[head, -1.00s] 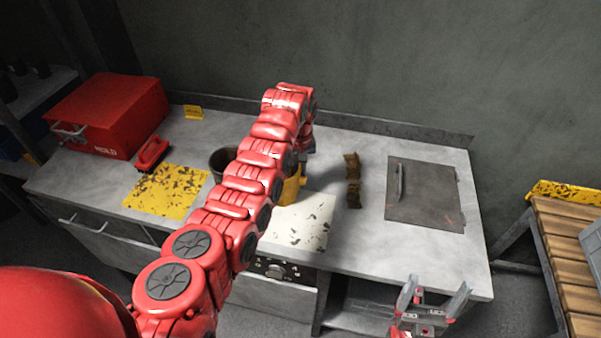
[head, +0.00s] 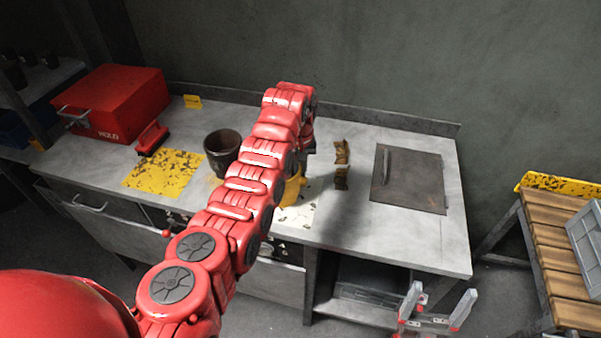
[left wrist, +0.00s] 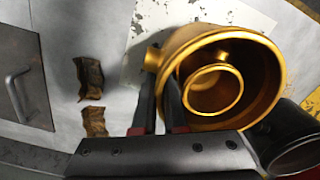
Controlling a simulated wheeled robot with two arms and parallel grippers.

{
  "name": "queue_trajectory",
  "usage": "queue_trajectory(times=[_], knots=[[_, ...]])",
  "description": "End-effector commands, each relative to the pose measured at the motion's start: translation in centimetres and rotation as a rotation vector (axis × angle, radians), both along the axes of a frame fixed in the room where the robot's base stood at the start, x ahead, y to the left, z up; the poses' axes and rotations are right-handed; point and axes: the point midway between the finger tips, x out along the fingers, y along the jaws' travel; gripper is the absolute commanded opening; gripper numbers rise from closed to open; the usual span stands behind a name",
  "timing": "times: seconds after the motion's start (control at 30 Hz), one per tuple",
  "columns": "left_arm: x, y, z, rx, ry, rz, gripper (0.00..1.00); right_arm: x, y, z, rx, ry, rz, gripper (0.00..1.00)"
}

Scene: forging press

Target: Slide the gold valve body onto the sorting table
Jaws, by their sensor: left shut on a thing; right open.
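The gold valve body (head: 292,191) is on the grey counter by a white worn patch, mostly hidden behind my red left arm in the head view. In the left wrist view the valve body (left wrist: 268,75) shows a wide round opening with a smaller ring inside and a short stub on its side. My left gripper (left wrist: 158,92) is shut on its edge near that stub. In the head view that gripper is hidden by the arm. My right gripper (head: 437,305) is open and empty in front of the counter. A wooden slatted table (head: 545,232) stands at the right.
A dark pot (head: 222,148) stands left of the valve body; it also shows close by in the wrist view (left wrist: 292,150). Two brown pieces (head: 341,165) and a dark hatch with a handle (head: 410,182) lie to the right. A grey crate (head: 585,235) sits on the wooden table.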

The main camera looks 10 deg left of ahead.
Motion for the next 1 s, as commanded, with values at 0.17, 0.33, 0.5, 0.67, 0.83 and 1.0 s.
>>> queue_trajectory(times=[0.17, 0.33, 0.5, 0.67, 0.83, 1.0], knots=[[-0.1, -0.1, -0.1, -0.001, 0.005, -0.001, 0.0, 0.0, 0.0, 0.0, 0.0, 0.0, 0.0, 0.9], [-0.1, -0.1, -0.1, -0.001, 0.004, -0.001, 0.22, 0.0, 0.0, 0.0, 0.0, 0.0, 0.0, 0.9], [-0.1, 0.0, -0.1, 0.0, 0.002, 0.0, 0.44, 0.0, 0.0, 0.0, 0.0, 0.0, 0.0, 0.9], [0.0, 0.0, 0.0, 0.001, 0.001, 0.001, 0.44, 0.0, 0.0, 0.0, 0.0, 0.0, 0.0, 0.9], [0.0, 0.0, 0.4, 0.0, 0.0, 0.001, 0.44, 0.0, 0.0, -0.2, 0.0, 0.0, 0.0, 0.9], [0.2, 0.0, 2.8, 0.0, -0.009, 0.0, 0.44, 0.0, 0.0, -1.2, 0.0, 0.0, 0.0, 0.9]])
